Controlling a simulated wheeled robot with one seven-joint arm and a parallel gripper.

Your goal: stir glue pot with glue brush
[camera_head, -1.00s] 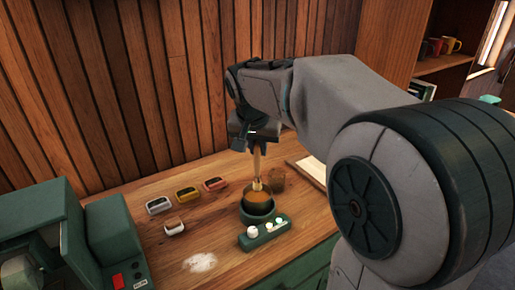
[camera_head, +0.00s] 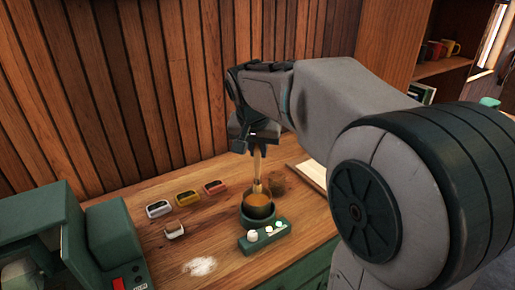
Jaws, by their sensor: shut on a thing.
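The glue pot (camera_head: 258,209) sits in a dark green holder on the wooden bench, with amber-brown contents showing inside its rim. The glue brush (camera_head: 257,166) has a light wooden handle and stands nearly upright, its lower end at the pot's mouth. The bristles are hard to make out, and I cannot tell how deep they are. My gripper (camera_head: 252,148) is above the pot, pointing down, shut on the upper part of the brush handle.
A green base with white knobs (camera_head: 265,235) is in front of the pot. A brown jar (camera_head: 277,185) stands close behind it. Several small coloured boxes (camera_head: 187,199) are to the left, with a white powdery patch (camera_head: 200,266) nearer. A green machine (camera_head: 108,243) fills the lower left.

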